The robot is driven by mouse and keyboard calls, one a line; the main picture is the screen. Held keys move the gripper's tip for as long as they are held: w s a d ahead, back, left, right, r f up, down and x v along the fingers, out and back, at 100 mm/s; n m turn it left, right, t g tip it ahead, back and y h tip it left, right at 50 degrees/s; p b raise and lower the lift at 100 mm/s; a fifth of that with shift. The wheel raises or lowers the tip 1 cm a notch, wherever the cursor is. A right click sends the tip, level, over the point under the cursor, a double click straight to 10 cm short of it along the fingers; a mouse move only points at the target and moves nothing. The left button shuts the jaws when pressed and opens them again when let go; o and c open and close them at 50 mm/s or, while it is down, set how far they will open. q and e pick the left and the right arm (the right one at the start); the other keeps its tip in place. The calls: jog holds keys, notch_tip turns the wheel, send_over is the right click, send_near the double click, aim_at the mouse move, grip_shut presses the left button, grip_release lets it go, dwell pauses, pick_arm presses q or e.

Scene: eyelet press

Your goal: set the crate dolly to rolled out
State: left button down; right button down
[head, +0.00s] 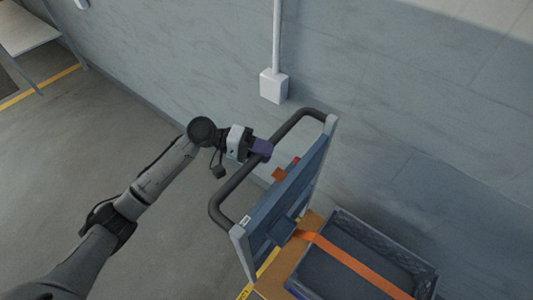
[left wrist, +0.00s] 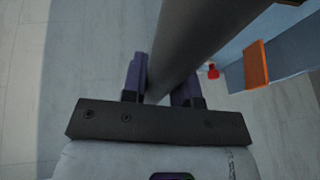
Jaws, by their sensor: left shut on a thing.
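The crate dolly has a blue upright panel (head: 290,200) with light grey end posts and a dark push handle (head: 237,183) curving out toward the left. A dark blue-grey crate (head: 427,277) sits on its tan deck (head: 273,282), with an orange strap (head: 345,258) across it. My left gripper (head: 262,148) is shut on the handle bar near its middle. In the left wrist view the purple fingers (left wrist: 160,85) lie on both sides of the dark bar (left wrist: 195,40). The dolly's wheels are hidden. My right gripper is not in view.
A grey wall with a white box (head: 273,86) and conduit stands behind the dolly. A yellow line (head: 268,262) shows on the floor beside the deck. A table (head: 25,35) stands at the far upper left. Open floor lies left of the handle.

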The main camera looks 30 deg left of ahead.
pick_arm(q)
jog(key=c, duration=0.9)
grip_release()
jog(key=shift+a, duration=0.1)
jog(key=p+v, duration=0.1)
jog(key=v, duration=1.2)
jog(key=shift+a+r+p, duration=0.15)
jog(key=shift+a+p, duration=0.2)
